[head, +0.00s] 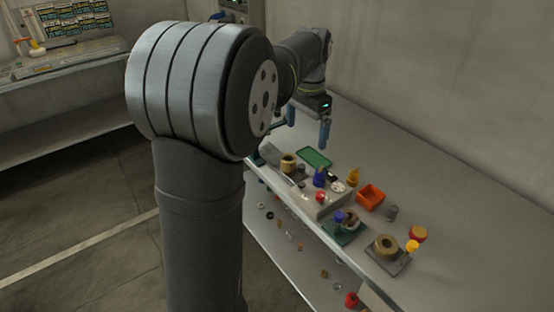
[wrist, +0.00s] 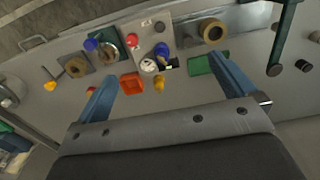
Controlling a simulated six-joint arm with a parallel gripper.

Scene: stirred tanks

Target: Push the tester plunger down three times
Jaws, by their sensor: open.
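The tester appears to be the pale box (head: 309,204) in the middle of the bench, also in the wrist view (wrist: 141,33). It carries a red knob (head: 320,197), also seen in the wrist view (wrist: 160,27). A blue knobbed part (head: 319,178) and a round white dial (head: 338,187) sit at its back edge. I cannot tell for certain which knob is the plunger. My gripper (head: 308,136) is open and empty, above the bench behind the tester and apart from it. Its two blue fingers are spread wide in the wrist view (wrist: 163,68).
An orange tray (head: 370,197) and a yellow bottle-like piece (head: 353,177) stand beside the tester. A green flat panel (head: 315,158) lies behind it. Fixtures with tan rings (head: 386,246) stand nearby. The bench's back right is clear.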

